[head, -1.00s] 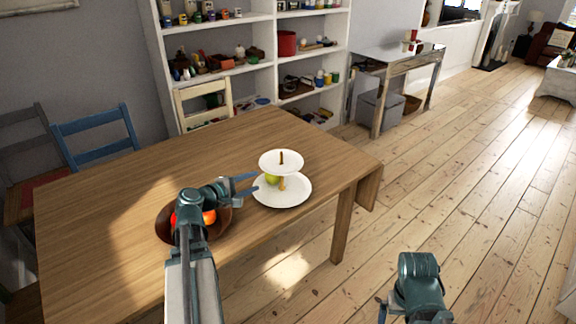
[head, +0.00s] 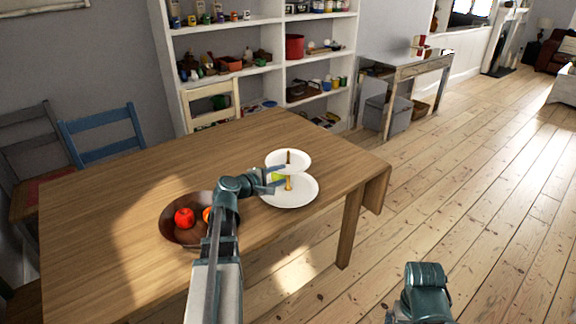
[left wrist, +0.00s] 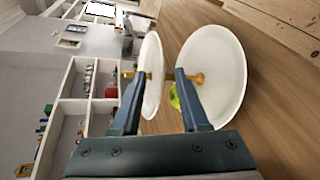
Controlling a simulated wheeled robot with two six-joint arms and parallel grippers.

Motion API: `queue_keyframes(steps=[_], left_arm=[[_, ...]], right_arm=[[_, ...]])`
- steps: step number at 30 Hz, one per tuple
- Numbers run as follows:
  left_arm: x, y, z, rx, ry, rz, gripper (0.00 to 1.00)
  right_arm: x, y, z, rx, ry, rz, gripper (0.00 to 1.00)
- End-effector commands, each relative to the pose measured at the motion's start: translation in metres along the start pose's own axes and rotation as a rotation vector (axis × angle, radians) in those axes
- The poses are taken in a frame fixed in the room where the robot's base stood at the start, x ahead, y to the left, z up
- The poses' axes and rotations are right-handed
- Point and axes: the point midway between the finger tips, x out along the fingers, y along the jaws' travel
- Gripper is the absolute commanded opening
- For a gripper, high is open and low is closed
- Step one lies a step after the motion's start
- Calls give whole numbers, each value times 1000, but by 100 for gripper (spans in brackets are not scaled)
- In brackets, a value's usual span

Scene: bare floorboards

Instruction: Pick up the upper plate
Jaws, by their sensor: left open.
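A two-tier white stand is on the wooden table. Its small upper plate (head: 288,160) sits on a wooden post above the wider lower plate (head: 291,192). A green apple (head: 277,177) lies on the lower plate, partly hidden by my left gripper (head: 276,180). That gripper is open beside the stand. In the left wrist view, the upper plate (left wrist: 151,70) shows between the two fingers (left wrist: 156,76), edge-on, one finger on each side; I cannot tell whether they touch it. The lower plate (left wrist: 222,62) is beyond the right finger. Only the edge of my right gripper (head: 390,316) shows at the bottom.
A brown bowl (head: 167,224) with red and orange fruit stands on the table (head: 120,200), below my left arm. A blue chair (head: 100,130) and a pale chair (head: 210,103) stand behind the table. The floor at right is open.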

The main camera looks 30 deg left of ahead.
Motion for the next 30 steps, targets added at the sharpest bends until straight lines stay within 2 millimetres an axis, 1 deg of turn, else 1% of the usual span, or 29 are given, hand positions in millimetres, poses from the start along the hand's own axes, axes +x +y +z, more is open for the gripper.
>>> queue_keyframes(steps=[1, 6, 9, 14, 17, 21, 22, 30], left_arm=[[10, -4, 0, 0, -2, 0, 44], [34, -3, 1, 0, -1, 0, 44], [38, -3, 2, 0, 0, 1, 44], [37, -2, 2, 0, 1, 1, 44], [37, -2, 2, 0, 1, 1, 28], [36, -2, 2, 0, 0, 0, 3], [36, -2, 2, 0, 0, 0, 0], [36, -3, 2, 0, 0, 0, 0]], right_arm=[[6, -1, 0, 0, 0, 0, 100], [13, -1, -1, 0, 0, 0, 100], [13, -1, -1, 0, 0, 0, 100], [12, -1, -1, 0, 0, 0, 100], [12, -1, -1, 0, 0, 0, 100], [12, -1, -1, 0, 0, 0, 100], [12, -1, -1, 0, 0, 0, 100], [12, -1, -1, 0, 0, 0, 100]])
